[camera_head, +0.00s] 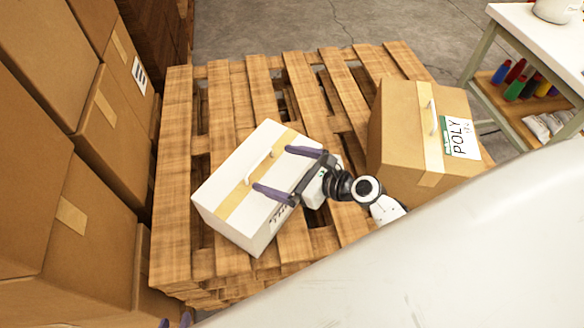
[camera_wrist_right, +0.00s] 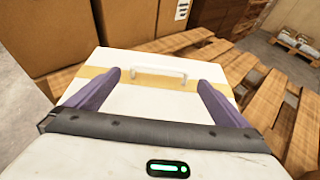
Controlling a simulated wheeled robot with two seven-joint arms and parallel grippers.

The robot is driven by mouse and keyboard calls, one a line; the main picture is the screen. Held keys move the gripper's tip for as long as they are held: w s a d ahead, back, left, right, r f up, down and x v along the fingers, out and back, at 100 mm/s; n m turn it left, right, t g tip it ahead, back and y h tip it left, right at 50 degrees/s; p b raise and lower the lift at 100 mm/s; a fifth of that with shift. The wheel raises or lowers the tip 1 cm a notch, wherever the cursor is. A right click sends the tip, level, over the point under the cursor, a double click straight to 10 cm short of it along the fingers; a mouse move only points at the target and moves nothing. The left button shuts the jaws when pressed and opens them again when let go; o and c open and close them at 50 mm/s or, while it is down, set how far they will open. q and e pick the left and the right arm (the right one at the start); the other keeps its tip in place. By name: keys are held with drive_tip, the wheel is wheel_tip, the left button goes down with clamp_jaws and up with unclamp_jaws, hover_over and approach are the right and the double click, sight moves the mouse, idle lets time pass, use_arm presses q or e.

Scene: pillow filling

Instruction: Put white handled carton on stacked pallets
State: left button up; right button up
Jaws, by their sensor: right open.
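The white handled carton (camera_head: 235,190) rests on the stacked pallets (camera_head: 180,140), turned at an angle. It has a tan tape strip and a white handle (camera_head: 258,166) on top. My right gripper (camera_head: 274,169) is open over the carton's top, its purple fingers spread on the near side of the handle. In the right wrist view the carton (camera_wrist_right: 150,100) lies below and ahead of the fingers, with the handle (camera_wrist_right: 158,73) beyond them. Nothing is between the fingers. Only the purple tips of my left gripper (camera_head: 176,321) show at the bottom edge.
A brown carton (camera_head: 400,130) labelled POLY, also handled, stands on the pallets' right side. Tall stacks of brown boxes (camera_head: 60,130) line the left. A workbench (camera_head: 535,30) with bottles on its shelf stands at the upper right. The pallets' far slats are bare.

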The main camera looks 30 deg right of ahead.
drive_tip(key=s+a+f+n+g+h, duration=0.1)
drive_tip(key=s+f+n, duration=0.3)
drive_tip(key=s+n, duration=0.6)
drive_tip(key=s+a+f+n+g+h, duration=0.1)
drive_tip(key=s+n, duration=0.9)
drive_tip(key=n, duration=1.2)
wheel_tip(320, 180, down, 4)
drive_tip(key=shift+s+a+r+g+h, duration=0.3)
drive_tip(key=shift+g+h, duration=0.3)
drive_tip(key=shift+h, duration=0.5)
drive_tip(key=shift+f, duration=0.1)
